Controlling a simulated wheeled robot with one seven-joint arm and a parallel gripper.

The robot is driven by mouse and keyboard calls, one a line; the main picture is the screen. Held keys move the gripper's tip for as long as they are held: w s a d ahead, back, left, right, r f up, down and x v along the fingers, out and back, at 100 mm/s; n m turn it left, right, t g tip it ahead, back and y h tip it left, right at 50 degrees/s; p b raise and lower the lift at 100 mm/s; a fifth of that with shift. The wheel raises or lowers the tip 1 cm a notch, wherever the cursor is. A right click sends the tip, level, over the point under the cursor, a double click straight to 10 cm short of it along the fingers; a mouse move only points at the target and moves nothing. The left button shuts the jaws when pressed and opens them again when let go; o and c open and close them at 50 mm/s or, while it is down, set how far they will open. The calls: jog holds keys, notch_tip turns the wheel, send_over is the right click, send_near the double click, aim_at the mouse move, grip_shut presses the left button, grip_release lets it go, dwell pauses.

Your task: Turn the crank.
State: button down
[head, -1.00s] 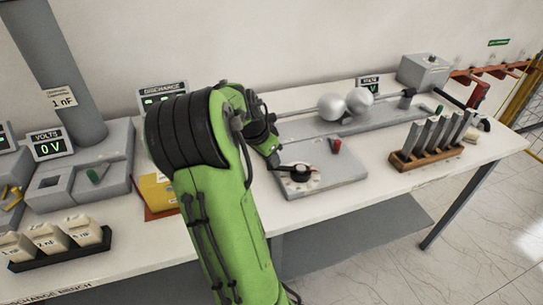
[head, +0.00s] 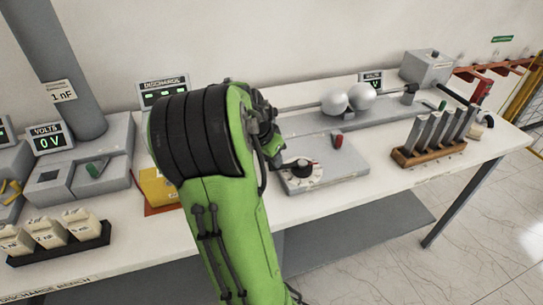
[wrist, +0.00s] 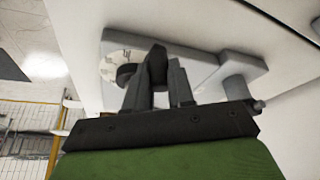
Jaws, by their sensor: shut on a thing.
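The crank (head: 301,168) is a black piece on a white round dial (head: 303,178), on the grey plate at the middle of the bench. My gripper (head: 277,160) is at the left side of the dial, mostly hidden behind my green arm. In the wrist view my gripper (wrist: 158,75) is shut on a dark upright part that looks like the crank's handle. The black hub of the crank (wrist: 126,73) and part of the dial (wrist: 112,65) show just left of the fingers. The exact contact is dark and hard to see.
A red switch (head: 338,140) stands behind the dial. Two silver spheres (head: 347,98) sit on rods farther back. A wooden rack (head: 428,154) of grey plates stands to the right. A yellow box (head: 157,187) lies left of my arm. The bench front edge is clear near the dial.

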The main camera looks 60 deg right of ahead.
jog(key=c, duration=1)
grip_release()
jog(key=shift+o, duration=0.2)
jog(key=p+v, duration=0.5)
jog(key=v, duration=1)
jog(key=shift+a+r, duration=0.25)
jog(key=shift+r, duration=0.1)
